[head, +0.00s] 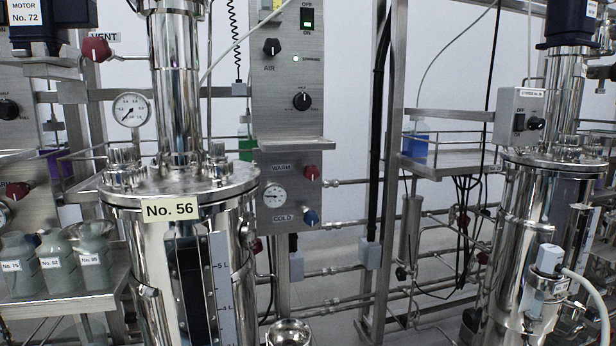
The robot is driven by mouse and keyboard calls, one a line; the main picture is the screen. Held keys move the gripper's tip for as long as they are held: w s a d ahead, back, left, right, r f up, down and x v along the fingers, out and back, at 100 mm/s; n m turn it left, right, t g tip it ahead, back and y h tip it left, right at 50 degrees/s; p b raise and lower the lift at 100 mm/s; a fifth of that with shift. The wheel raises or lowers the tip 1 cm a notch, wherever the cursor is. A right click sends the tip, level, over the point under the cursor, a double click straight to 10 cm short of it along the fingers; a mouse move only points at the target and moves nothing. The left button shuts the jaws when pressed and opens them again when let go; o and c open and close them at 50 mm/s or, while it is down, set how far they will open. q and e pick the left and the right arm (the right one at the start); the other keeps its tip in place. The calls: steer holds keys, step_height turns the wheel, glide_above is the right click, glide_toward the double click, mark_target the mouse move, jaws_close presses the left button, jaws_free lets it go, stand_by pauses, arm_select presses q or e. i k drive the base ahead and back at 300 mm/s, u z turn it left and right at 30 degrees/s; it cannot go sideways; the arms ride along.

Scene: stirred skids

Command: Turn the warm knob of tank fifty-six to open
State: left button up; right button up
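The steel tank labelled No. 56 (170,209) stands left of centre, upright, with a level scale on its front. To its right, a grey panel holds the red knob (312,172) beside the word WARM. A blue knob (311,217) sits below it beside the word COLD. A round gauge (274,196) is between the two, to their left. The red knob appears unobstructed; its exact turn position is too small to tell. Neither of my grippers is in the head view.
An upper panel (288,80) carries an AIR knob, a lit green switch and a black knob. A red VENT knob (96,49) is at upper left. Labelled jars (55,262) stand on a shelf at lower left. A second tank (540,215) stands right, with pipes and a frame between.

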mark_target(311, 172)
steer(key=k, duration=1)
